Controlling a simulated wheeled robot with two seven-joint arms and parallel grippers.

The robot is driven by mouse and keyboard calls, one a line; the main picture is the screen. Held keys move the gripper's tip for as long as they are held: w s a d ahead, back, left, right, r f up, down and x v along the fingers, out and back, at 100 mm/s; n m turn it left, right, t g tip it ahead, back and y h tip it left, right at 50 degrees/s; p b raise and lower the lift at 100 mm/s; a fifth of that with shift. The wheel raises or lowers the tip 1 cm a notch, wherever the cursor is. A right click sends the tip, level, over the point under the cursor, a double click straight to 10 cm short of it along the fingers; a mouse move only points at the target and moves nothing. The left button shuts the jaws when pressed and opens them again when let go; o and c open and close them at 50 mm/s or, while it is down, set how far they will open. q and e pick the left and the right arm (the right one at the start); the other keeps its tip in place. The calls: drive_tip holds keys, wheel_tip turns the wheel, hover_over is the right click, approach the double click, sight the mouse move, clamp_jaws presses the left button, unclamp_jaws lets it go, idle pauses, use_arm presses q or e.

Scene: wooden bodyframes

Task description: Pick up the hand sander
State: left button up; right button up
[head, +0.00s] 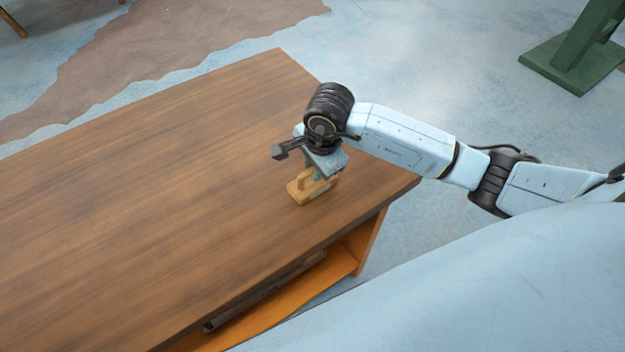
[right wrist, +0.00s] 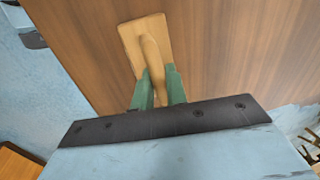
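The hand sander (head: 300,193) is a light wooden block with a raised handle, near the right end of the brown wooden table (head: 160,180). It appears to sit on the tabletop; a small lift cannot be made out. In the right wrist view the sander's flat plate (right wrist: 132,42) and handle show against the table. My right gripper (right wrist: 158,72) has its green fingers on both sides of the handle, with no clear gap, and looks shut on it. In the head view my right gripper (head: 314,174) is above the sander and partly hides it. My left gripper is not in view.
The tabletop to the left of the sander is clear. The table's right corner and front edge are close to the sander. An orange shelf (head: 310,290) under the table holds a long dark object (head: 262,292). A green stand (head: 572,62) is on the floor at the upper right.

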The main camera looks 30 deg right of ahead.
clamp_jaws()
wheel_tip(320, 180, up, 10)
drive_tip(key=shift+r+p, duration=0.1)
drive_tip(key=shift+p, duration=0.25)
drive_tip(key=shift+o, duration=0.5)
unclamp_jaws()
clamp_jaws()
